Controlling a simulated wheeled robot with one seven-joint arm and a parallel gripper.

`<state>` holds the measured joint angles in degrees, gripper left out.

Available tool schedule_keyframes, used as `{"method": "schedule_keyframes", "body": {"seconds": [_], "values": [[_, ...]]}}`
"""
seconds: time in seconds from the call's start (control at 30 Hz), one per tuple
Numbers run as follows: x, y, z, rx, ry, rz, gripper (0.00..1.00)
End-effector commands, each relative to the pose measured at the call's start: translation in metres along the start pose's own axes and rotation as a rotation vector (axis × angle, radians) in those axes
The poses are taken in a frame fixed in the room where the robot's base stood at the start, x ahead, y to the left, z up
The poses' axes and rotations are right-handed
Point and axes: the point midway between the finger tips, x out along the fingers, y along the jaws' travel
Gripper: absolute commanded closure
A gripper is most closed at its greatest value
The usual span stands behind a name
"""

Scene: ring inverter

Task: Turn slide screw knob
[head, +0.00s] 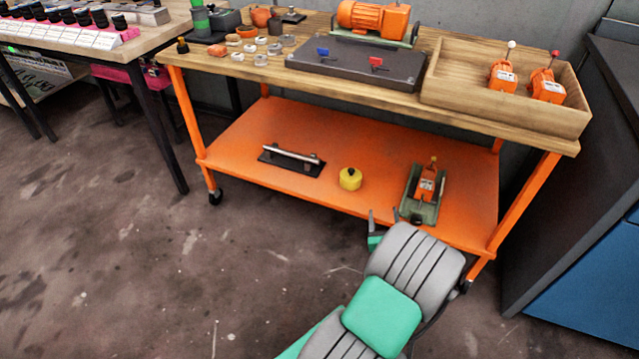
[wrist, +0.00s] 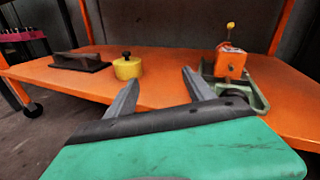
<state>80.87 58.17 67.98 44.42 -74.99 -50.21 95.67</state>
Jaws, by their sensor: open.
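On the orange lower shelf, a green slide base (head: 418,210) carries an orange block (head: 430,184) with a small yellow-orange knob (head: 433,162) on top. In the wrist view the block (wrist: 230,62), its knob (wrist: 230,27) and the base (wrist: 256,98) are right of my fingers. I cannot tell which part is the slide screw knob. A yellow cylinder with a black knob (wrist: 126,67) stands on the shelf left of my fingers; it also shows in the head view (head: 350,180). My gripper (wrist: 161,78) is open and empty, at the shelf's front edge.
A black plate with a bar handle (head: 291,158) lies at the shelf's left. The wooden tabletop (head: 408,100) overhangs the shelf, with orange legs (head: 530,200) at its corners. A dark cabinet (head: 590,160) stands at right. The shelf's middle is mostly bare.

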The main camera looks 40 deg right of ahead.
Motion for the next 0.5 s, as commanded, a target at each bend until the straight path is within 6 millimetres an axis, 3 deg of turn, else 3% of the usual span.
{"method": "schedule_keyframes", "body": {"seconds": [0.2,0.5], "values": [[0.026,0.037,0.028,-0.168,-0.007,0.146,0.38],[0.048,0.092,0.064,-0.401,-0.028,0.339,0.38]]}}
